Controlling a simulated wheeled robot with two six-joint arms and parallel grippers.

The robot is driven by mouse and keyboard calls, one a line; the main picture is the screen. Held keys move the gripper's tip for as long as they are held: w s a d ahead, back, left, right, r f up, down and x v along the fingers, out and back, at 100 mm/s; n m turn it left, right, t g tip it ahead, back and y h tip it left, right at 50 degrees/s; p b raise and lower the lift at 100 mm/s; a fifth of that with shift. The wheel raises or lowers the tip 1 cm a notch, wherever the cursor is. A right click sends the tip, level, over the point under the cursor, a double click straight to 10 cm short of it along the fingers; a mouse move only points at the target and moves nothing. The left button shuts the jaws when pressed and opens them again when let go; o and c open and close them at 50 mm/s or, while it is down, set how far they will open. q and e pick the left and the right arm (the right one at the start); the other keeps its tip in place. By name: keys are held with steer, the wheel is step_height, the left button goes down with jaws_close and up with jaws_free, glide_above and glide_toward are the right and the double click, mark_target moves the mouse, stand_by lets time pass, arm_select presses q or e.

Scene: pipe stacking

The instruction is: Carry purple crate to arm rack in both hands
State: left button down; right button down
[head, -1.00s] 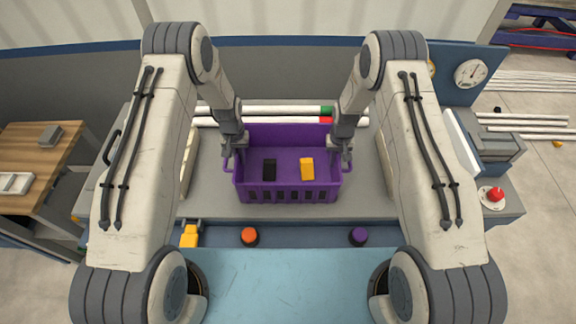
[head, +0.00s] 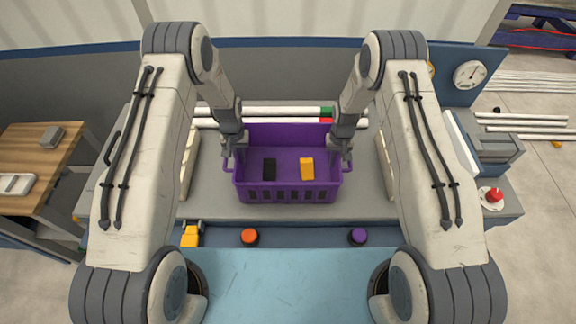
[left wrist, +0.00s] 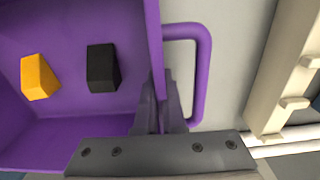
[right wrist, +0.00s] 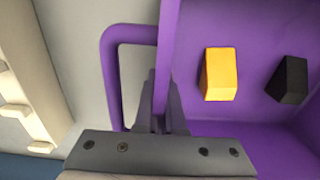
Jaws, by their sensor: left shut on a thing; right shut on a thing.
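The purple crate (head: 290,193) is upright over the grey worktop in the middle of the head view; I cannot tell whether it touches the worktop. A black block (head: 269,169) and a yellow block (head: 307,169) lie inside it. My left gripper (head: 232,148) is shut on the crate's left side wall, inside its handle loop (left wrist: 203,75). My right gripper (head: 342,148) is shut on the right side wall, inside the other handle loop (right wrist: 112,75). I cannot tell which thing is the arm rack.
White pipes (head: 265,110) with green and red ends lie behind the crate. Cream notched rails (left wrist: 287,75) stand on both sides. An orange knob (head: 250,237) and a purple knob (head: 358,236) are in front. A wooden table (head: 62,160) stands at left, a red button (head: 494,194) at right.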

arm_select(q)
steer(key=shift+r+p, duration=1.95)
steer(key=shift+r, duration=0.25)
steer(key=shift+d, duration=0.1)
